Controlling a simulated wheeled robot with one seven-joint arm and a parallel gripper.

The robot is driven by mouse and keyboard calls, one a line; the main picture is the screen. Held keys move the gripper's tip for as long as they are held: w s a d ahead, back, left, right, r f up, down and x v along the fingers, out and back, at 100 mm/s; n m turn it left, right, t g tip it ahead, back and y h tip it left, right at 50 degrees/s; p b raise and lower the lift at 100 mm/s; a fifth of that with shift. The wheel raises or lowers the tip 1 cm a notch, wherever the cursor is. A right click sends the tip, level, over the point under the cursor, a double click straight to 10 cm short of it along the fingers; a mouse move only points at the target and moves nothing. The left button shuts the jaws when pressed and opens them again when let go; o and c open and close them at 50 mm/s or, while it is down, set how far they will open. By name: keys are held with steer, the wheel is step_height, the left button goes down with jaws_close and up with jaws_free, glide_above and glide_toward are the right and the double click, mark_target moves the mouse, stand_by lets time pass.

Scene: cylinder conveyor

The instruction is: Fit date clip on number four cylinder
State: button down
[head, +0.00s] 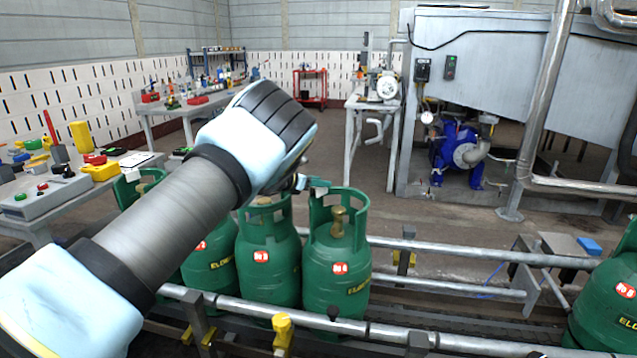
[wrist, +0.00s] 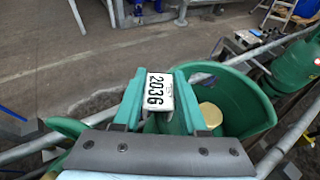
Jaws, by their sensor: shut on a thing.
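My gripper (wrist: 158,85) is shut on the date clip (wrist: 159,91), a white tag reading 2036, between its two teal fingers. In the head view my gripper (head: 305,183) is at the upper left of the rightmost green cylinder (head: 325,270) in the near row. That cylinder's open collar (wrist: 250,105) and brass valve (wrist: 211,114) are below and right of the clip in the wrist view. I cannot tell whether the clip touches the collar. Another cylinder (head: 265,275) stands just left. The red number labels are too small to read surely.
Metal conveyor rails (head: 455,342) run in front of and behind the cylinders. Another green cylinder (head: 605,310) stands at the far right, past a gap. A cluttered workbench (head: 40,200) is at left. A blue pump (head: 455,155) sits at the back.

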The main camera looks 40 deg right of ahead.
steer(key=shift+f+b, duration=0.65)
steer(key=shift+f, duration=0.1)
steer(key=shift+c, duration=1.9)
jaws_free()
steer(key=b+v, duration=0.2)
steer(key=v, duration=0.8)
steer(key=shift+a+r, duration=0.2)
steer(key=shift+a, duration=0.15)
